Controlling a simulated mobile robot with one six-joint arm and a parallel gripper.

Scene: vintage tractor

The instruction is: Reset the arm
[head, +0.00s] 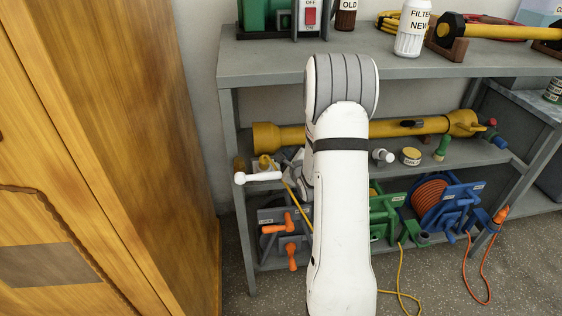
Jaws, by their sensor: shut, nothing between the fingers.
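My arm (342,210) rises through the middle of the view, white with a dark band and a ribbed grey joint at its top. It stands in front of the shelf unit and hides part of it.
A grey shelf unit (270,68) holds a white filter bottle (412,32), a long yellow tube (400,127), a green reel (384,216) and a blue reel (434,204). A wooden cabinet (150,120) stands close on the left. An orange cable (480,285) lies on the floor.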

